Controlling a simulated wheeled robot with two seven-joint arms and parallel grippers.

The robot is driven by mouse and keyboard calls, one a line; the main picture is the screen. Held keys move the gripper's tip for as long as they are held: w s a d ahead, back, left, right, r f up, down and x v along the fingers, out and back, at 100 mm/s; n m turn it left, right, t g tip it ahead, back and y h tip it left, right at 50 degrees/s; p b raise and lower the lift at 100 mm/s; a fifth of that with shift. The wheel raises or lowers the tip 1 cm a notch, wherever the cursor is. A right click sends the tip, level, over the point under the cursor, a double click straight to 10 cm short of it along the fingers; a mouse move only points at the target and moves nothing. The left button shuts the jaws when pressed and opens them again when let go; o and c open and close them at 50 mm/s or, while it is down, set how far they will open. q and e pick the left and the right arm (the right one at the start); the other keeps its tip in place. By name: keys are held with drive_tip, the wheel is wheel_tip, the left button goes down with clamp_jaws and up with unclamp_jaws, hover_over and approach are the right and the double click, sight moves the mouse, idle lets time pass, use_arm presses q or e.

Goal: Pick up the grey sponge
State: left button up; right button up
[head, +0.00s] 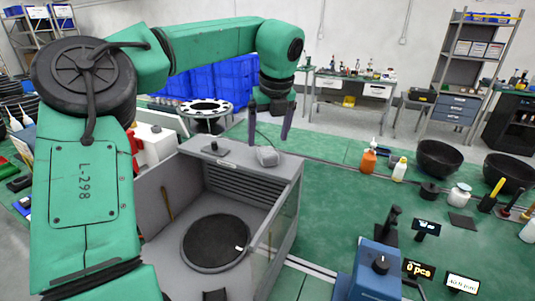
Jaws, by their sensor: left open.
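A small light-grey block with rounded edges, which looks like the grey sponge (267,156), lies on the flat top ledge of a grey open-fronted enclosure (235,169). My left gripper (268,139) points down just above it. Its two dark fingers are apart, with nothing seen between them. The fingertips look a little higher than the block, and I cannot tell the exact gap. My right gripper is not in view.
A small dark item (214,148) sits left on the same ledge. The enclosure holds a round black plate (215,242) and has a clear side panel. An orange bottle (369,161), a white bottle (399,169) and black bowls (439,158) stand right. Green bench between is clear.

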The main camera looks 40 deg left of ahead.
sight(268, 152)
use_arm(q)
drive_tip(key=p+x, duration=0.1)
drive_tip(key=x, duration=0.1)
drive_tip(key=p+x, duration=0.1)
drive_tip(key=x, duration=0.2)
drive_tip(key=shift+w+d+f+p, duration=0.1)
drive_tip(key=shift+w+f+p, duration=0.05)
drive_tip(key=shift+w+p, duration=0.15)
drive_tip(key=shift+f, duration=0.2)
drive_tip(key=shift+c, duration=0.9)
drive_tip(key=c, duration=1.2)
drive_tip(key=shift+r, duration=0.25)
drive_tip(key=shift+c, duration=0.2)
wheel_tip(268, 152, up, 9)
drive_tip(key=b, duration=0.2)
drive_tip(key=shift+r, duration=0.25)
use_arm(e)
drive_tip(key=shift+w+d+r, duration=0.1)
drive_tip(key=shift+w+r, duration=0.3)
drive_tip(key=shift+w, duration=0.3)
